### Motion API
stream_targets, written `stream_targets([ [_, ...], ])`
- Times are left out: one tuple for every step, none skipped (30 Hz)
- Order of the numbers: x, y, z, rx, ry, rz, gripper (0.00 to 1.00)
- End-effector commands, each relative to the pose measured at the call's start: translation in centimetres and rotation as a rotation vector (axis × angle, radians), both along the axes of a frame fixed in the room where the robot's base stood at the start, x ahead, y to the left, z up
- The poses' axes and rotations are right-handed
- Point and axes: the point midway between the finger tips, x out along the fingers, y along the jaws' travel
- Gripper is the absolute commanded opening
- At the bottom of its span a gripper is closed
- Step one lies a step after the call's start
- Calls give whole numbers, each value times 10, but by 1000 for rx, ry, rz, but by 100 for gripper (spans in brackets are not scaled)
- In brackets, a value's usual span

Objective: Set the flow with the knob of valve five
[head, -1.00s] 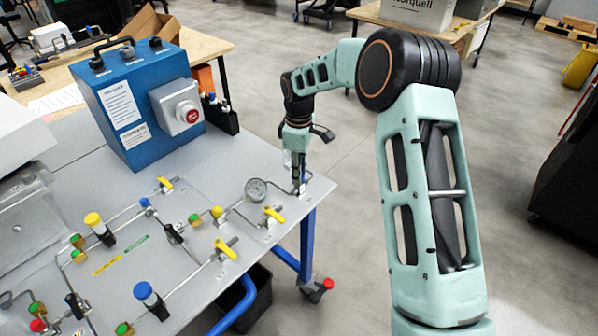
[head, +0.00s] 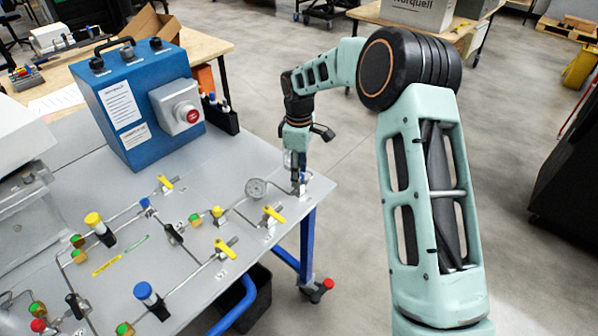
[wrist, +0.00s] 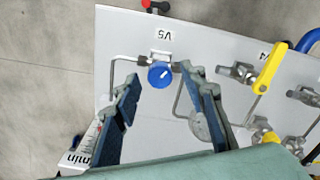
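The knob of valve five (wrist: 160,75) is a round blue cap with a white mark, beside the label V5 (wrist: 163,36) on the light panel in the wrist view. My gripper (wrist: 161,80) is open, with one blue-padded finger on each side of the knob and gaps visible on both sides. Whether the fingertips are level with the knob or above it, I cannot tell. In the head view my gripper (head: 299,182) points down at the panel's far right corner, and it hides the knob there.
A yellow lever (wrist: 266,68) on the neighbouring valve stands to the right in the wrist view. A round gauge (head: 256,188) and thin tubing lie close to my gripper. A blue box with a red button (head: 140,105) stands at the panel's back.

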Motion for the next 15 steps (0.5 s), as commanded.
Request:
stream_targets([
  [1, 0, 6, 1, -4, 0, 39],
  [1, 0, 10, 1, -4, 0, 39],
  [1, 0, 16, 1, -4, 0, 39],
  [1, 0, 21, 1, -4, 0, 39],
  [2, 0, 27, 2, -6, 0, 39],
  [2, 0, 36, 1, -6, 0, 39],
  [2, 0, 43, 1, -6, 0, 39],
  [1, 0, 49, 1, -6, 0, 39],
  [2, 0, 59, 2, -7, 0, 39],
  [2, 0, 65, 2, -6, -1, 39],
  [1, 0, 71, 2, -6, -1, 39],
  [1, 0, 79, 2, -6, -1, 39],
  [1, 0, 85, 2, -6, -1, 39],
  [2, 0, 90, 2, -6, -1, 39],
  [1, 0, 96, 1, -4, 0, 39],
])
